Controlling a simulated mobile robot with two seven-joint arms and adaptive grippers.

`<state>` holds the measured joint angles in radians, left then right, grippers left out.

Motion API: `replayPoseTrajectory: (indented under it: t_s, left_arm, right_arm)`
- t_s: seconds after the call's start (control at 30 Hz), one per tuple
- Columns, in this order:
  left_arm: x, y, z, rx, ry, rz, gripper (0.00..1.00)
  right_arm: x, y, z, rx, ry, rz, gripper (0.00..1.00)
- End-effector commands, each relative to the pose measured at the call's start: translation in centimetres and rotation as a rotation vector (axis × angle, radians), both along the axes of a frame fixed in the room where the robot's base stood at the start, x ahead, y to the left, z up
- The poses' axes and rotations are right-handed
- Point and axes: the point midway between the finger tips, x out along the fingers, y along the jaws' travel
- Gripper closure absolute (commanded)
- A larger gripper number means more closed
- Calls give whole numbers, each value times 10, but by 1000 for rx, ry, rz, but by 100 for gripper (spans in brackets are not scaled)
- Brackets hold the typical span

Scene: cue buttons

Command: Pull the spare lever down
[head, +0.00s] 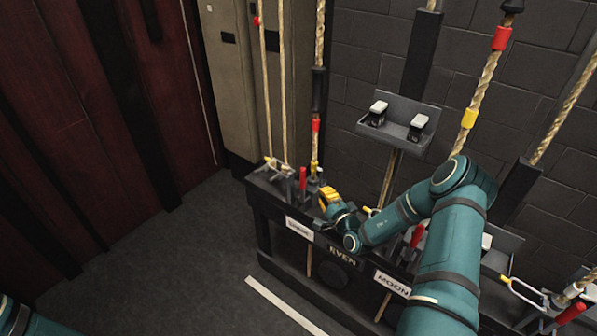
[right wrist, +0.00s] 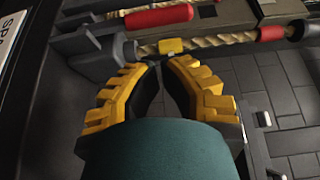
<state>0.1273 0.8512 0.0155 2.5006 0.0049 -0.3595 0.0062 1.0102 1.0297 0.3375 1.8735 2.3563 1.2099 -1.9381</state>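The spare lever has a red handle (head: 303,179) that stands upright on the black rack above a white label (head: 299,228). In the right wrist view the red handle (right wrist: 158,17) lies across the top, beside a label starting "SPA" (right wrist: 10,32). My right gripper (head: 328,197), with yellow fingers, is just to the right of the lever in the head view. In the right wrist view its fingertips (right wrist: 163,63) meet or nearly meet, with nothing between them. They are apart from the red handle. My left gripper is out of view; only a bit of its arm shows at bottom left.
A rope with red (head: 315,125) and yellow bands runs beside the lever. Another lever (head: 417,236) stands right, above a "MOON" label (head: 392,284). A grey shelf (head: 395,128) with two small buttons is on the brick wall. Floor in front of the rack is clear.

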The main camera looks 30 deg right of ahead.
Motion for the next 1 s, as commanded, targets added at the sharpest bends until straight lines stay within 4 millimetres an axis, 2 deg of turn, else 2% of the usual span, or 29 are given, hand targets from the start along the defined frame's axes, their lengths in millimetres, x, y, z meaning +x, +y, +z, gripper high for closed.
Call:
replayPoseTrajectory:
  t_s: [0.1,0.47,0.57,1.0]
  left_arm:
    - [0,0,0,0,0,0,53]
    - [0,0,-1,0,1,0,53]
    - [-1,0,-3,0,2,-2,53]
    - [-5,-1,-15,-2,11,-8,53]
  right_arm:
    - [-1,-6,0,-7,-3,-21,100]
    - [4,-5,0,-6,-4,-17,100]
    - [15,-6,0,-6,-3,-16,100]
    - [85,-13,-1,-5,-3,-16,100]
